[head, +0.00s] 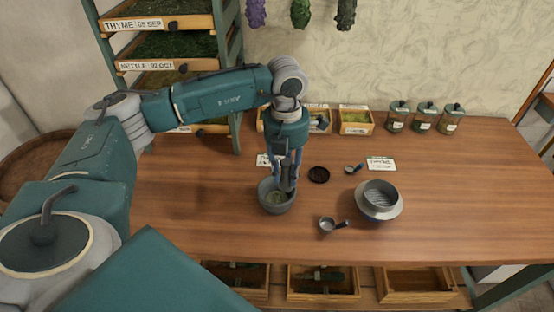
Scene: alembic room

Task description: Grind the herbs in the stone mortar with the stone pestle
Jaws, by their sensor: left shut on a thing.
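The grey stone mortar (276,205) stands upright on the wooden table, left of its middle. Green herbs (275,198) show inside it. My left gripper (288,172) points down just above the mortar's back right rim. It is shut on the dark grey stone pestle (287,186), whose lower end reaches into the mortar's mouth. I cannot tell whether the pestle touches the herbs. My right gripper is not in view.
A grey sieve bowl (379,200) stands right of the mortar, with a small metal scoop (328,225) between them. A dark lid (319,175) lies behind. Glass jars (424,118) and a herb box (356,121) line the back. The table's right side (470,190) is clear.

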